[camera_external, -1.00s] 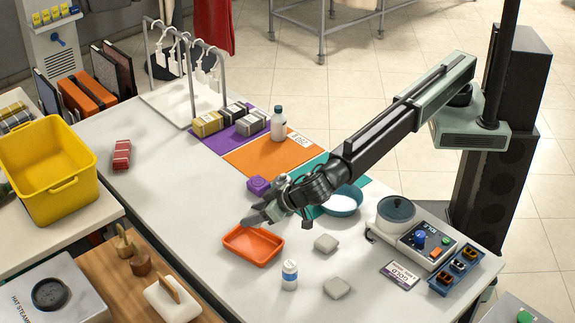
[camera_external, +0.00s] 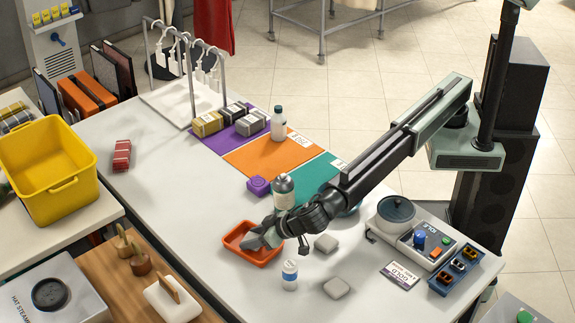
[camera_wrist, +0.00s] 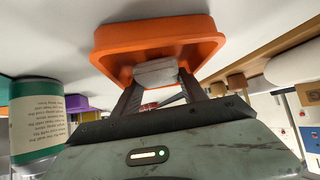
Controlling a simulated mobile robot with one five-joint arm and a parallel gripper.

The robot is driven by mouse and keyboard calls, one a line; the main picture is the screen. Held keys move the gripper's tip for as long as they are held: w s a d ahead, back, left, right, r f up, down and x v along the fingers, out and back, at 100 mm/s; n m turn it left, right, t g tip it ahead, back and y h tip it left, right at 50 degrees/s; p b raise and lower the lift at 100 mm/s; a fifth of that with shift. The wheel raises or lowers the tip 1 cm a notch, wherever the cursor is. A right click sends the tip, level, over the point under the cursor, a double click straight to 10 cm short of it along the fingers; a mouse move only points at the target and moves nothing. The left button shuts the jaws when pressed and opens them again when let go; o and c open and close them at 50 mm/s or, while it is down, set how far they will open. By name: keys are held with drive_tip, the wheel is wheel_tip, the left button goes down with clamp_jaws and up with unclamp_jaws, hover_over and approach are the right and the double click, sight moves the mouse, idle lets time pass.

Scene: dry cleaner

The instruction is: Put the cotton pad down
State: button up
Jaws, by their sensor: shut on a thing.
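My gripper (camera_external: 254,242) is low over the orange tray (camera_external: 245,257), its fingers reaching into the tray's area. In the wrist view the fingertips (camera_wrist: 158,84) are shut on a pale grey cotton pad (camera_wrist: 155,71), with the tray (camera_wrist: 150,38) right beyond it. I cannot tell whether the pad touches the tray floor. In the outside view the held pad is hard to make out against the fingers. Two similar grey pads lie on the table right of the tray, one nearer the arm (camera_external: 326,243) and one toward the front (camera_external: 337,288).
A large labelled bottle (camera_external: 284,193) stands just behind my wrist, also at the wrist view's left (camera_wrist: 38,115). The table left of the tray is clear.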

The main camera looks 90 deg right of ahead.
drive_tip(key=shift+f, duration=0.5)
drive_tip(key=o, duration=1.2)
drive_tip(key=shift+c, duration=0.2)
drive_tip(key=shift+r+p, duration=0.4)
drive_tip(key=shift+p, duration=0.05)
drive_tip(key=p+v, duration=0.7)
drive_tip(key=v, duration=0.4)
drive_tip(key=shift+s, duration=0.35)
drive_tip(key=shift+r, duration=0.1)
